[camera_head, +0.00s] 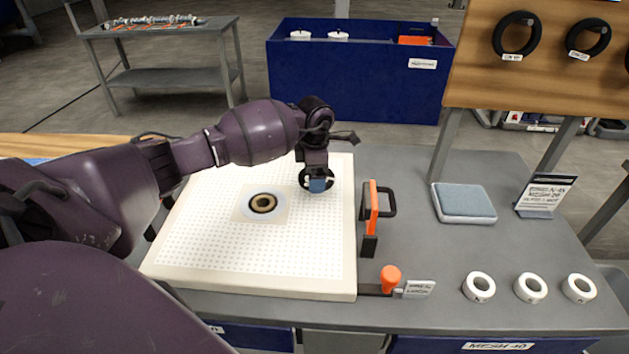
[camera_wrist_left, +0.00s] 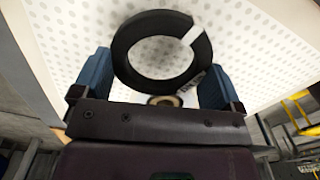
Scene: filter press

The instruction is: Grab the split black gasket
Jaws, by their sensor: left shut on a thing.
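The black gasket (camera_wrist_left: 122,55) is a ring with a pale break at its upper right in the left wrist view. A small white tag shows by its lower right edge. My left gripper (camera_wrist_left: 155,82) is shut on it, with the ring between the two blue fingertips. In the head view the left gripper (camera_head: 317,185) points down over the right part of the white perforated plate (camera_head: 210,270). Only part of the dark ring shows there, behind the blue fingertip. My right gripper is not in view.
A tan and dark ring (camera_head: 262,203) sits mid-plate. An orange-and-black clamp (camera_head: 372,207) and orange knob (camera_head: 390,278) stand right of the plate. Several white rings (camera_head: 530,287) and a grey-blue pad (camera_head: 464,202) lie on the bench. Black rings (camera_head: 515,33) hang on a wooden board.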

